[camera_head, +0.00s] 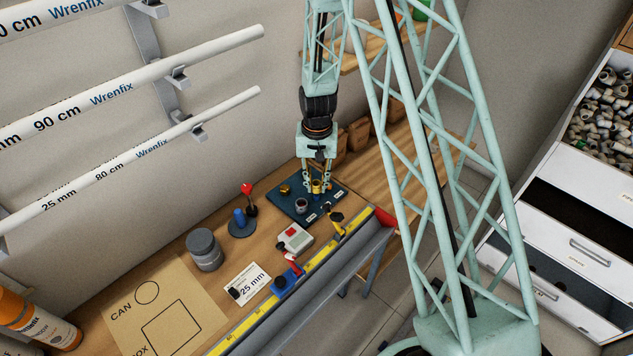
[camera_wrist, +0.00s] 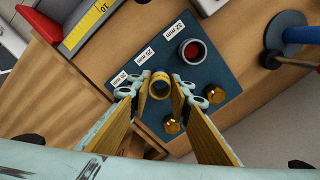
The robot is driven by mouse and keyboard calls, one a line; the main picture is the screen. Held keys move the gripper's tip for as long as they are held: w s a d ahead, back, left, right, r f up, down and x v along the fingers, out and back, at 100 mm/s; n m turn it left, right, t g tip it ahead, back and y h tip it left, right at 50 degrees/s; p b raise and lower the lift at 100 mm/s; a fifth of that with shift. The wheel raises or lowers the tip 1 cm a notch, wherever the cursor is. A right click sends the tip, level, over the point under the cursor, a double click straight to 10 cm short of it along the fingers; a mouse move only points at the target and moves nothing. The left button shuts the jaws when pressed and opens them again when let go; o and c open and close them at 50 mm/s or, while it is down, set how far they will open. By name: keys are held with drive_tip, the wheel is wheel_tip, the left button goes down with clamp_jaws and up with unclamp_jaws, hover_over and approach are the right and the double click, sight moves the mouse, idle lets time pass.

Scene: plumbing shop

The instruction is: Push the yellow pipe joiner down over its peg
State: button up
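The yellow pipe joiner (camera_wrist: 160,86) is a short open ring over the dark blue peg board (camera_wrist: 203,113), near the middle label of the row. In the head view the joiner (camera_head: 316,187) shows upright between my fingertips. My gripper (camera_wrist: 160,78) points down, with one finger on each side of the joiner; in the wrist view both fingertips appear to press against it. The gripper also shows in the head view (camera_head: 316,190). The joiner's peg is hidden, and I cannot tell how far down the joiner sits.
A grey ring (camera_wrist: 191,52) with a red centre stands by the 32 mm label. Two brass domes (camera_wrist: 172,125) are on the board. A red-topped stand (camera_head: 247,190), a grey-and-red box (camera_head: 294,238) and a yellow ruler (camera_head: 330,252) are nearby. The wall is close behind.

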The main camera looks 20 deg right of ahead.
sight(316, 195)
drive_tip(key=shift+f, duration=0.75)
drive_tip(key=shift+b, duration=1.05)
idle(2.1)
drive_tip(key=shift+f+b, duration=0.9)
drive_tip(key=shift+f, duration=0.3)
idle(0.5)
drive_tip(key=o, duration=0.7)
drive_tip(key=shift+o, duration=0.2)
drive_tip(key=shift+r, duration=0.15)
wheel_tip(316, 195, up, 12)
idle(0.7)
